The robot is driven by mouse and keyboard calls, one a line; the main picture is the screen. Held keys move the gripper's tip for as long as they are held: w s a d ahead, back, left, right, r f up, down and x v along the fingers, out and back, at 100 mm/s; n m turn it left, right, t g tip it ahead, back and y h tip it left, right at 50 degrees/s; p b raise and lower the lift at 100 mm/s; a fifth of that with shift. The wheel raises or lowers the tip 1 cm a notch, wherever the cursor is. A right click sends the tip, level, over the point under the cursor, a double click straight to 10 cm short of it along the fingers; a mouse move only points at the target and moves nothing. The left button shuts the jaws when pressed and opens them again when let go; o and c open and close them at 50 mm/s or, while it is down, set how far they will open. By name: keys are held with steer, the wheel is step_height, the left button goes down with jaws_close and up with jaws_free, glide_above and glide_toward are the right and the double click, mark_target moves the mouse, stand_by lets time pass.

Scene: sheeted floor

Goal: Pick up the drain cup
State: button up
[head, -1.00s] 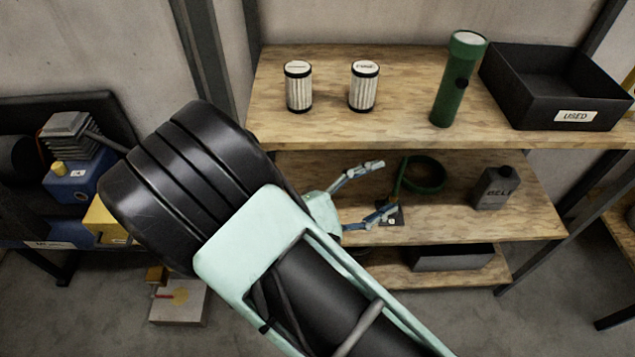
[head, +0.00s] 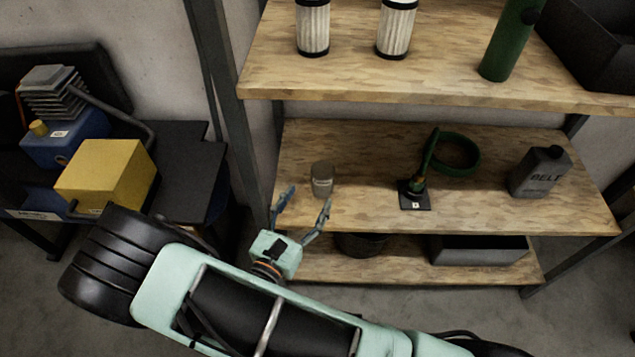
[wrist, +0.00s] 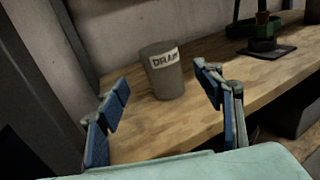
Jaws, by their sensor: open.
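The drain cup (head: 322,179) is a small grey-brown cup standing upright on the middle wooden shelf (head: 370,150), near its left end. In the wrist view the cup (wrist: 162,72) shows a white label, partly readable as "DRAI". My gripper (head: 301,197) is open and empty at the front edge of that shelf, its fingers pointing up toward the cup. In the wrist view my gripper's fingers (wrist: 160,84) are spread left and right, with the cup beyond and between them, apart from both.
A green hose on a black base (head: 415,195) and a grey bottle (head: 538,172) stand to the right on the same shelf. A dark metal post (head: 232,120) rises left of the cup. A yellow box (head: 107,175) is further left.

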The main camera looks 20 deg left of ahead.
mark_target(318, 183)
steer(key=w, duration=0.3)
steer(key=w+d+b, duration=0.1)
steer(key=w, duration=0.1)
steer(key=w+b, duration=0.1)
steer(key=w, duration=0.2)
steer(key=shift+w+d+r, duration=0.1)
steer(key=shift+w+d, duration=0.2)
steer(key=shift+w, duration=0.05)
steer(key=c, duration=1.3)
steer(key=shift+o, duration=0.2)
steer(key=shift+r, duration=0.15)
